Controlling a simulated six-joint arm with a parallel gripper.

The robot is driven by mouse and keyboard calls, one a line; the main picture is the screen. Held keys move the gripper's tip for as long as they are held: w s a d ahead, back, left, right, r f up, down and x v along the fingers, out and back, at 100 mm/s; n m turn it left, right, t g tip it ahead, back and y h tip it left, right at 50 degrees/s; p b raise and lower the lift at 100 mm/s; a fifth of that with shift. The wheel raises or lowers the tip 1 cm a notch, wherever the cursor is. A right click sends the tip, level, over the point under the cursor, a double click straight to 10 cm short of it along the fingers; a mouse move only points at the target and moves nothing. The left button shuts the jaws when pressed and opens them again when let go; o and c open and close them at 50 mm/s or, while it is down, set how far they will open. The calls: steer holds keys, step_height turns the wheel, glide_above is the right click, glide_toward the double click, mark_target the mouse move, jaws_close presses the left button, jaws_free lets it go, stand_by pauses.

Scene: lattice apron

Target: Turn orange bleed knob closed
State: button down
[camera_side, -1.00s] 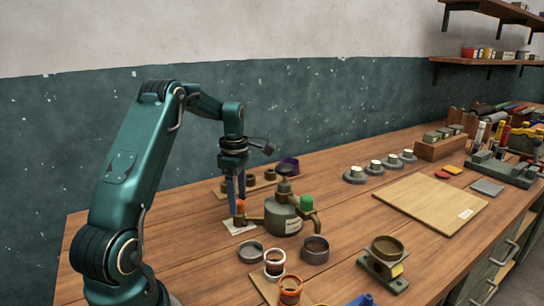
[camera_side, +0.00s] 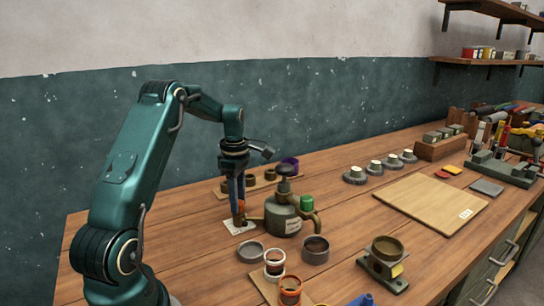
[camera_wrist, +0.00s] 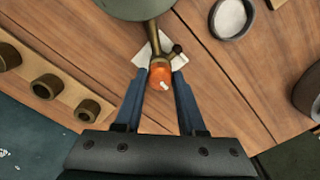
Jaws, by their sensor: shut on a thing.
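The orange bleed knob (camera_wrist: 160,77) has a pale mark on its top and sits at the end of a brass side pipe (camera_wrist: 152,33). The pipe joins a grey-green vessel (camera_side: 283,221) with a dark top knob, a label and a green knob (camera_side: 306,202). My gripper (camera_wrist: 160,82) points down with its blue fingers on either side of the orange knob, shut on it. In the side view the fingers (camera_side: 236,205) hide much of the knob. A white card (camera_side: 239,228) lies under the knob; its print is too small to read.
Round grey dishes (camera_side: 250,251) and a white-rimmed cup (camera_side: 274,262) stand in front of the vessel. A wooden strip with brown cups (camera_wrist: 47,86) lies behind my gripper.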

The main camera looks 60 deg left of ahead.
steer(key=m, duration=0.8)
steer(key=shift+m, duration=0.4)
steer(key=m, duration=0.4)
steer(key=shift+m, duration=1.9)
steer(key=c, duration=0.5)
jaws_free()
